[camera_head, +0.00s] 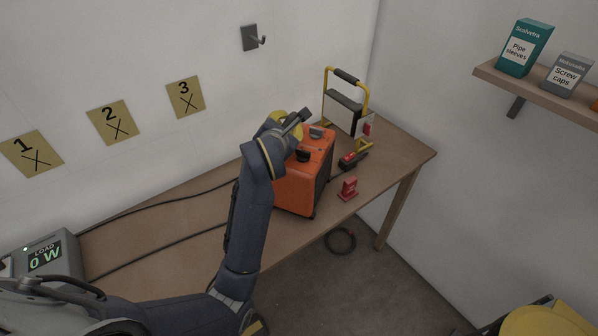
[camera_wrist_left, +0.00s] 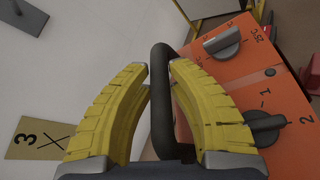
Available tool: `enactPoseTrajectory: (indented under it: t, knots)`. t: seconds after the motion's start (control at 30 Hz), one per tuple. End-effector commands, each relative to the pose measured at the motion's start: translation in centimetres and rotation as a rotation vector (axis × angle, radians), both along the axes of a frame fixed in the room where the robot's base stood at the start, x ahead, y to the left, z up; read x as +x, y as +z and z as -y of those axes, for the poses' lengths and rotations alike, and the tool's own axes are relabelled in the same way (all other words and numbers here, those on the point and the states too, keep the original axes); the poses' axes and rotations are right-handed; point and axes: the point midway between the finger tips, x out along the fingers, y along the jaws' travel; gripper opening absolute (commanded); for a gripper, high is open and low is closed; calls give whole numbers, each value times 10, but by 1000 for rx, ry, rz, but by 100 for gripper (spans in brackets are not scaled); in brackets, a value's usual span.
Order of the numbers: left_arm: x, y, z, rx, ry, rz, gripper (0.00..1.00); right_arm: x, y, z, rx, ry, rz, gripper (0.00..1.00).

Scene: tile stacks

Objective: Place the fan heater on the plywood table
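The fan heater (camera_head: 296,187) is an orange box with dark side panels and dark knobs on top. It is upright over the plywood table (camera_head: 205,212), near the table's front edge; its underside is partly hidden, so I cannot tell whether it touches the table. My left gripper (camera_head: 290,122) is at its top. In the left wrist view, the yellow fingers (camera_wrist_left: 160,78) lie close on both sides of the heater's black handle (camera_wrist_left: 160,110) and appear shut on it. The orange top (camera_wrist_left: 245,85) with its knobs shows at right.
A yellow-framed lamp-like unit (camera_head: 343,110) stands behind the heater. A red-and-black tool (camera_head: 352,160) and a small red object (camera_head: 348,188) lie to its right. A load meter (camera_head: 45,258) reads 0 W at left. Dark cables (camera_head: 160,202) cross the table.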

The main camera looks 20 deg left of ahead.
Motion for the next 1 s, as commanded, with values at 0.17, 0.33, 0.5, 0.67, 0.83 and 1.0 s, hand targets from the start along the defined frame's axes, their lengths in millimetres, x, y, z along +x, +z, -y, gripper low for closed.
enactPoseTrajectory:
  t: [0.17,0.33,0.5,0.67,0.83,1.0]
  knots:
    - [0,0,0,0,0,0,0,0,0,0,0,0,0,44]
    - [0,0,0,0,0,0,0,0,0,0,0,0,-1,44]
    - [0,-1,0,0,1,-1,0,-1,0,0,0,0,-1,44]
    - [0,3,-1,0,1,7,0,-1,0,0,0,0,-1,44]
    - [0,3,-1,1,2,6,0,-1,0,0,0,0,-1,44]
    - [0,9,-1,2,1,7,0,-1,0,0,0,0,-1,44]
